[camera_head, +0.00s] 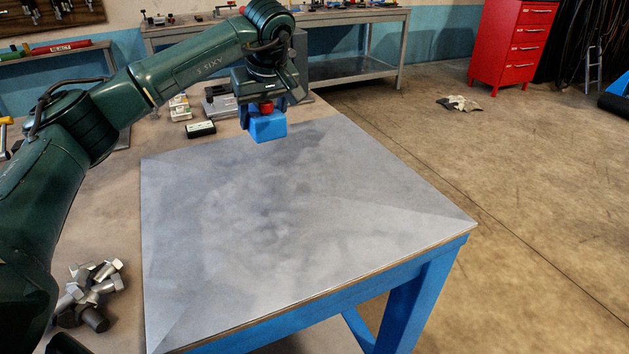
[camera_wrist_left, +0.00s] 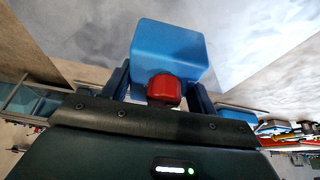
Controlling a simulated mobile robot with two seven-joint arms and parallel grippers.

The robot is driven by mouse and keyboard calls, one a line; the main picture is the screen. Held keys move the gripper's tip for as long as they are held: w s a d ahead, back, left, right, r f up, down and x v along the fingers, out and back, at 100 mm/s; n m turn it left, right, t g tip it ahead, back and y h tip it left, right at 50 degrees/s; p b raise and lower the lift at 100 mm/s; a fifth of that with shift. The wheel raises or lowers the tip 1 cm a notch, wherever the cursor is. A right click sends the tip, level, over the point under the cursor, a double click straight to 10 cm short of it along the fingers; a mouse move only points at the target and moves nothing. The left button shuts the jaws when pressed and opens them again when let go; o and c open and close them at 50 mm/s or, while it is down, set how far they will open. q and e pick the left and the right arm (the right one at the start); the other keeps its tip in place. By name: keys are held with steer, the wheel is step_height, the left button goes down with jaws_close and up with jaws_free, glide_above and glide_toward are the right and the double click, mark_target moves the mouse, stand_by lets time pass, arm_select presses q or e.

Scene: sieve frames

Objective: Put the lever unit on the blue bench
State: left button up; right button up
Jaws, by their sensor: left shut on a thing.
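The lever unit (camera_head: 268,127) is a blue block with a red knob, in the head view above the far edge of the blue bench. My left gripper (camera_head: 266,108) points down and is shut on it near the red part. In the left wrist view the lever unit (camera_wrist_left: 168,50) sits between the two fingers of the gripper (camera_wrist_left: 163,88), with its red knob (camera_wrist_left: 164,89) toward the palm. The blue bench (camera_head: 290,220) has a bare grey top and blue legs. I cannot tell the exact gap between block and bench top. My right gripper is not in view.
Several metal bolts (camera_head: 92,290) lie on the brown table at the lower left. A small dark-and-white box (camera_head: 201,129) and a grey device (camera_head: 219,102) stand beyond the bench's far left. A red cabinet (camera_head: 512,48) stands at the back. The bench top is clear.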

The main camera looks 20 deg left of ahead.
mark_target(275, 117)
arm_select(q)
steer(key=shift+w+d, duration=0.2)
steer(key=shift+w, duration=0.2)
steer(key=shift+w+d+f, duration=0.1)
steer(key=shift+w+f, duration=0.05)
steer(key=shift+f, duration=0.1)
step_height(275, 117, down, 9)
steer(key=shift+f, duration=0.1)
steer(key=shift+f, duration=0.15)
steer(key=o, duration=1.3)
steer(key=shift+o, duration=0.2)
steer(key=v, duration=1.2)
